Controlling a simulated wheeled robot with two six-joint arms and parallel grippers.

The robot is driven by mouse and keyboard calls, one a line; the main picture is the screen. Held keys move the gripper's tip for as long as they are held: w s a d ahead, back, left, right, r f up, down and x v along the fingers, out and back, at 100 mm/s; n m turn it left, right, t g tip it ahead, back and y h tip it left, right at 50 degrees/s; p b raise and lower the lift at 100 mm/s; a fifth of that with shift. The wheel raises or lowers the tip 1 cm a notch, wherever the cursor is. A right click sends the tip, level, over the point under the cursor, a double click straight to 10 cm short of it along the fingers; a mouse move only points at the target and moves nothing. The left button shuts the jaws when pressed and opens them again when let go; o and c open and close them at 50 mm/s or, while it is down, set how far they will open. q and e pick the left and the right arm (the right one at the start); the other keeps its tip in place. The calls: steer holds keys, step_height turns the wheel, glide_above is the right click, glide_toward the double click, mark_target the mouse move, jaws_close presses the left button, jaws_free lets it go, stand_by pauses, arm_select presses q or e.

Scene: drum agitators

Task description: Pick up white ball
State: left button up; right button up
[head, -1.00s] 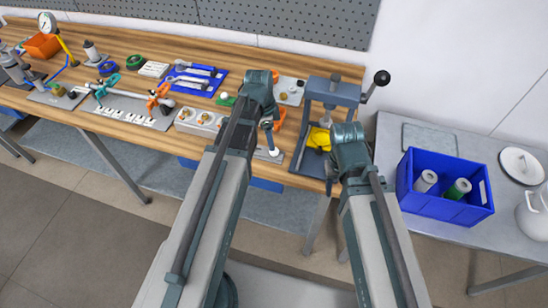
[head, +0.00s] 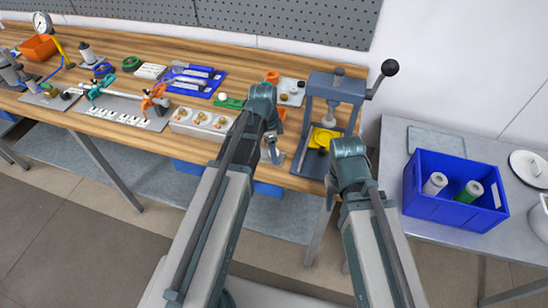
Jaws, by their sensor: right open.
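A small white ball (head: 223,97) sits at a green piece (head: 232,103) on the wooden workbench, just left of my left arm's wrist. My left gripper lies below that wrist and is mostly hidden by my own arm; its jaw state does not show. My right gripper (head: 331,186) is open, at the bench's front edge below the press, partly hidden by my right wrist. It is well to the right of the ball and apart from it.
A press (head: 334,88) with a lever and a yellow piece (head: 322,138) stands right of my left wrist. A white socket block (head: 202,122) and blue tool tray (head: 195,82) lie near the ball. A blue crate (head: 455,212) stands on the grey side table (head: 397,140).

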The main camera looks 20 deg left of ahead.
arm_select(q)
jaws_close()
stand_by(0.4)
